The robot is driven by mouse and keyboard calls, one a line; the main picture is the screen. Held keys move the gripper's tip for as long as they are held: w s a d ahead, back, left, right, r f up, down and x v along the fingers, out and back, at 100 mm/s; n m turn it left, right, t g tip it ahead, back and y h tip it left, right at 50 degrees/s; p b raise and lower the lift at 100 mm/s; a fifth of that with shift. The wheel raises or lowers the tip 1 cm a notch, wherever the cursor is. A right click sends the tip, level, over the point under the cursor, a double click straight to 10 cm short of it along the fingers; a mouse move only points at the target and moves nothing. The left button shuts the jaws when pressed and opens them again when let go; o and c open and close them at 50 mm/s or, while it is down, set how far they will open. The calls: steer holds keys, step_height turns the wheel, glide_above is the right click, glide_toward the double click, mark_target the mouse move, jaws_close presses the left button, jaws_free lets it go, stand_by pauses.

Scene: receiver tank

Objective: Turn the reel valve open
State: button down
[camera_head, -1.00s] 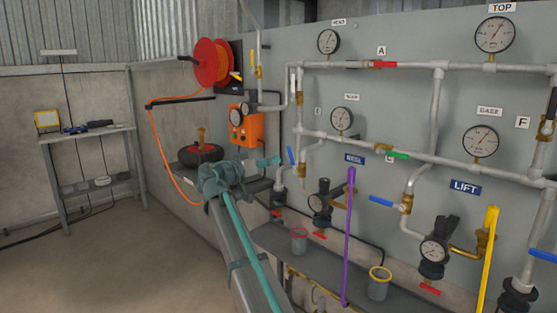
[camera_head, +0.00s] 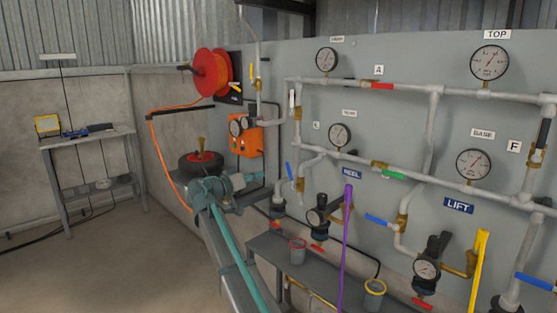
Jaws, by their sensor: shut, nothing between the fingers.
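The REEL label (camera_head: 352,174) is on the grey panel. Left of it, a blue lever (camera_head: 289,171) stands steeply tilted beside a pipe valve. A yellow lever (camera_head: 251,73) stands upright on the vertical pipe near the red hose reel (camera_head: 212,73). The picture does not settle which lever the task means. My gripper (camera_head: 256,180) is at the end of my teal arm, left of the blue lever and apart from it in the picture. It is small here and appears shut and empty; its fingertips are hard to make out.
An orange box with gauges (camera_head: 246,138) is above my gripper. A black wheel (camera_head: 201,162) is behind my arm. A grey shelf (camera_head: 262,243) holds cups below the panel. A purple bar (camera_head: 346,240) and a yellow bar (camera_head: 479,270) stand in front.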

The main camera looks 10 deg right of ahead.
mark_target(290, 176)
steer(key=w+a+f+n+g+h+p, duration=0.25)
steer(key=w+f+n+p, duration=0.2)
steer(key=n+p, duration=0.65)
steer(key=d+r+n+p, duration=0.3)
steer(key=d, duration=0.8)
steer(key=shift+s+d+g, duration=0.25)
steer(key=shift+d+g, duration=0.1)
steer(key=shift+g, duration=0.1)
steer(key=shift+d, duration=0.1)
